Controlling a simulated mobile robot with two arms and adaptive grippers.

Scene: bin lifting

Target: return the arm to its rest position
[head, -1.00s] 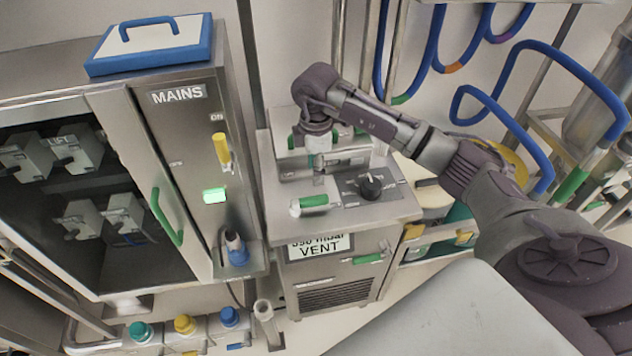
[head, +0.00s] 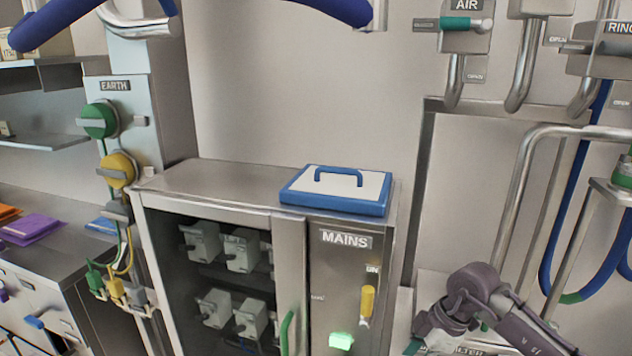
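My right arm comes in from the lower right in the head view. Its wrist is bent downward, and the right gripper (head: 420,345) is at the bottom edge, over the top of a grey metal unit. The fingers are mostly cut off by the frame, so I cannot tell whether they are open or shut. I cannot tell whether they touch the unit. My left gripper is out of view.
The MAINS cabinet (head: 333,268) stands left of my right arm, with a blue-rimmed lidded tray (head: 340,205) on top. Pipes and blue hoses (head: 565,230) hang at right. A side counter with coloured packets (head: 30,229) is at far left.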

